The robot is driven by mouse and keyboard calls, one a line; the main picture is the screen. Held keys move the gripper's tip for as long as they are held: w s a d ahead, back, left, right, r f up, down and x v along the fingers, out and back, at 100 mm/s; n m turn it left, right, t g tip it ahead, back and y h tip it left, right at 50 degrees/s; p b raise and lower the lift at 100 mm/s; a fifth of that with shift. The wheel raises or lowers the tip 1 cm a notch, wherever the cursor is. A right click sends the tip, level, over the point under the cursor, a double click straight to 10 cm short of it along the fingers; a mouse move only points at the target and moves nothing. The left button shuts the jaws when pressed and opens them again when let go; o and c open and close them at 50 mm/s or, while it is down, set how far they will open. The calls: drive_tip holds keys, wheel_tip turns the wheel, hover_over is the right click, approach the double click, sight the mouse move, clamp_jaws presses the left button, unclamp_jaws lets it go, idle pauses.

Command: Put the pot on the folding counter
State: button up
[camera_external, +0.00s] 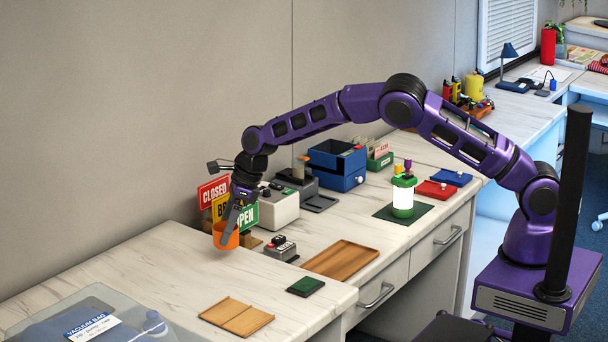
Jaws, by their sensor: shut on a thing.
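The pot (225,238) is a small orange cup-shaped thing near the middle left of the external view. My gripper (232,220) points down from above and is shut on it, and its fingers hide part of the pot. The pot is over or beside the back right corner of the pale marble-look counter section (150,270) at the left, which looks like the folding counter. I cannot tell whether the pot touches a surface.
Signs reading CLOSED (212,191) and OPEN (247,217) stand close behind my gripper. A brown tray (341,259), a dark green pad (306,286) and a tan folded board (236,317) lie nearby. A vacuum bag (75,325) covers the front left. The left section's middle is clear.

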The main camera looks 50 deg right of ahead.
drive_tip(key=shift+f, duration=1.5)
drive_tip(key=shift+f, duration=0.15)
drive_tip(key=o, duration=1.2)
drive_tip(key=shift+o, duration=0.2)
drive_tip(key=shift+r, duration=0.2)
drive_tip(key=v, duration=1.2)
